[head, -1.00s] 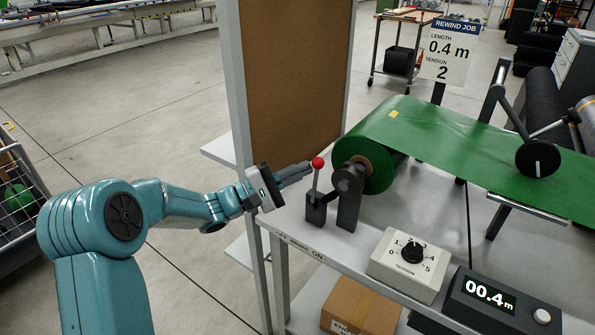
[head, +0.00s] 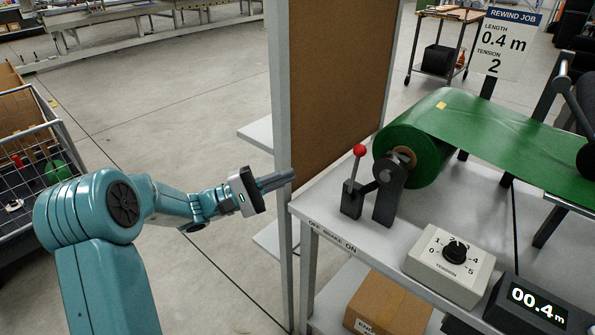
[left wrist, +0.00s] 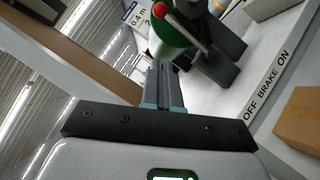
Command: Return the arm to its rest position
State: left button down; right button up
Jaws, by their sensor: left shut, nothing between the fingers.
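My left arm (head: 95,215) reaches in from the left in the head view, bent at the elbow. Its gripper (head: 284,179) is shut and empty, in the air left of the bench, apart from the red-knobbed brake lever (head: 353,172). In the left wrist view the closed fingers (left wrist: 165,88) point toward the lever's red knob (left wrist: 163,9). The lever stands nearly upright beside the green roll (head: 412,152). My right gripper is not in view.
The bench (head: 330,205) carries a tension dial (head: 455,252) and a counter (head: 538,308) reading 00.4 m. A brown panel (head: 335,75) stands behind the gripper. A wire cart (head: 30,165) is at the left. Floor between cart and bench is clear.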

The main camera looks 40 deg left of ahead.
pick_arm(q)
jog(key=shift+s+a+f, duration=0.1)
jog(key=shift+s+a, duration=0.05)
jog(key=shift+a, duration=0.05)
dwell(0.3)
jog(key=shift+d, duration=0.1)
jog(key=s+d+f+m+g+y+p, duration=0.1)
jog(key=s+d+f+g+p, duration=0.15)
jog(key=d+f+g, duration=0.5)
jog(key=s+d+f+m+g+y+p, duration=0.15)
jog(key=s+d+f+g, duration=0.3)
jog(key=d+f, duration=0.55)
jog(key=s+d+f+m+g+y+p, duration=0.2)
jog(key=s+d+f+m+y+p, duration=0.1)
jog(key=s, duration=0.4)
jog(key=s+d+f+m+g+y+p, duration=0.2)
jog(key=s+d+f+m+y+p, duration=0.1)
jog(key=s+f+m, duration=0.4)
jog(key=shift+d+f+p, duration=0.5)
jog(key=shift+d+p, duration=0.3)
jog(key=shift+p, duration=0.1)
